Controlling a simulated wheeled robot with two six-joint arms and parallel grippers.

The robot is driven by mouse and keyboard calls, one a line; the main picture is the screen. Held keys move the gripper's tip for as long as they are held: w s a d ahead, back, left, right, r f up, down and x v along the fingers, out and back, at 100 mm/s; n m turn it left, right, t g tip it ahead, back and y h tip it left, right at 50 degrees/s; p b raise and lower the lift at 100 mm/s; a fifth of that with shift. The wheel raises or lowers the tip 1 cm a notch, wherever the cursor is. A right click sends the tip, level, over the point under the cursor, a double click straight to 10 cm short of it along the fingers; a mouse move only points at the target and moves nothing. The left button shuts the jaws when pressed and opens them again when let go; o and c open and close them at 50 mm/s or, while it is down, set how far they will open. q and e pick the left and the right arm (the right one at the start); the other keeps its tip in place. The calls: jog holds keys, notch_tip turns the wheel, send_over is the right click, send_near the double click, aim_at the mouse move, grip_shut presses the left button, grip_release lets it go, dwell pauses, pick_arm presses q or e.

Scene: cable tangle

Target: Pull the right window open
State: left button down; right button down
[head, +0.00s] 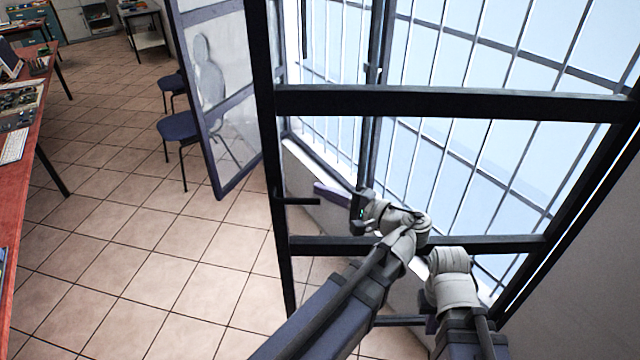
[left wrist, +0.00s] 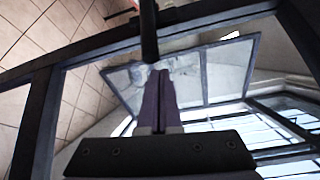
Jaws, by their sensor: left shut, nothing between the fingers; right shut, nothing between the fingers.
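The right window (head: 450,103) is a tall dark-framed sash standing ajar, swung away from the barred opening behind it. Its dark bar handle (head: 298,201) sticks out to the right from the sash's left upright; it also shows at the top of the left wrist view (left wrist: 149,35). My left gripper (head: 322,188) is shut and empty, its purple fingers pointing left just above the handle's free end. In the left wrist view its fingertips (left wrist: 160,75) lie just below the handle end; I cannot tell if they touch. My right gripper is hidden behind my arms.
The left window (head: 215,90) stands open on the left and shows in the left wrist view (left wrist: 190,75). Blue chairs (head: 180,127) stand beyond it. A red-brown table (head: 25,170) lines the left edge. The tiled floor between is clear. Bars (head: 475,150) close the opening.

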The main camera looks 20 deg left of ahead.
aim_at(326, 159)
pick_arm(q)
jog(key=shift+s+d, duration=0.25)
jog(key=shift+s, duration=0.2)
notch_tip(326, 159, up, 10)
jog(key=p, duration=1)
